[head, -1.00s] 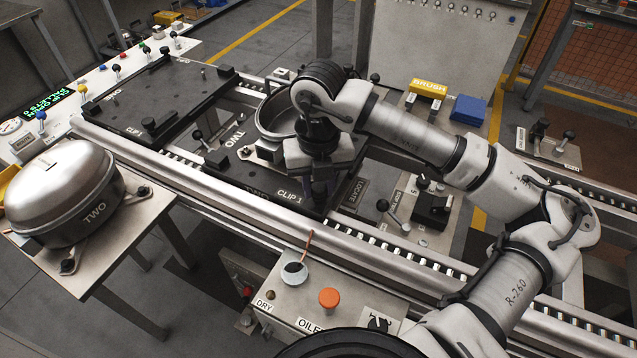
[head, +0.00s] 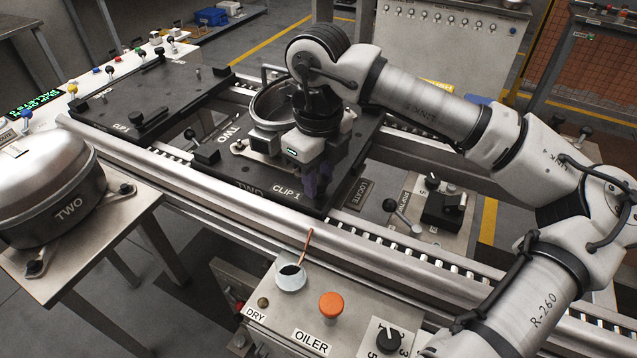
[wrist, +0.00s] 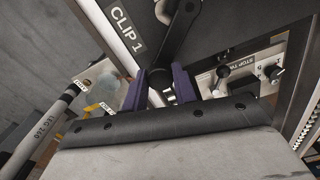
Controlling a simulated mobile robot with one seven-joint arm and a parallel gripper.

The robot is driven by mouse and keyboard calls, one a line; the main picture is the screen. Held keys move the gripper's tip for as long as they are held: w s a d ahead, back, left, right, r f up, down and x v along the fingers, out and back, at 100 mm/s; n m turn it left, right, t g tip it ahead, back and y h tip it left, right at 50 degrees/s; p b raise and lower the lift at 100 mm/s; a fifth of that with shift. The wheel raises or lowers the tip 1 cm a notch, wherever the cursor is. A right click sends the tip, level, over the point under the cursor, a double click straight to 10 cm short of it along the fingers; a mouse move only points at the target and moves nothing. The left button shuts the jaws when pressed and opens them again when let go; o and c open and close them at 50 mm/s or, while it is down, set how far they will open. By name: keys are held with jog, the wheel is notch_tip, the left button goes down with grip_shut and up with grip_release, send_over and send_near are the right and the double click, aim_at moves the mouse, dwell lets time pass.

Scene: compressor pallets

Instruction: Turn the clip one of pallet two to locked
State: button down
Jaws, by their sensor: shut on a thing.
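Pallet two is the dark plate (head: 228,180) marked TWO on the conveyor, with the CLIP 1 label (head: 286,191) on its near edge. My gripper (head: 318,192) points down at the near right corner, beside that label. In the wrist view my gripper's purple fingers (wrist: 160,90) are shut on clip one, a black lever (wrist: 183,28) that runs up the picture beside the label. The lever's gripped end sits between the fingers, partly hidden. In the head view my gripper hides the clip. I cannot read its locked mark.
A round metal pan (head: 275,105) sits on the pallet behind my gripper. A dome-lidded compressor (head: 55,190) marked TWO stands on a side table at left. The oiler box (head: 320,325) is in front of the rail. A LOCATE plate (head: 357,193) lies right of the gripper.

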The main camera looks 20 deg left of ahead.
jog(key=shift+n, duration=0.6)
jog(key=shift+b, duration=0.3)
jog(key=c, duration=1.1)
grip_release()
notch_tip(320, 180, up, 14)
jog(key=shift+f, duration=0.1)
jog(key=shift+s, duration=0.1)
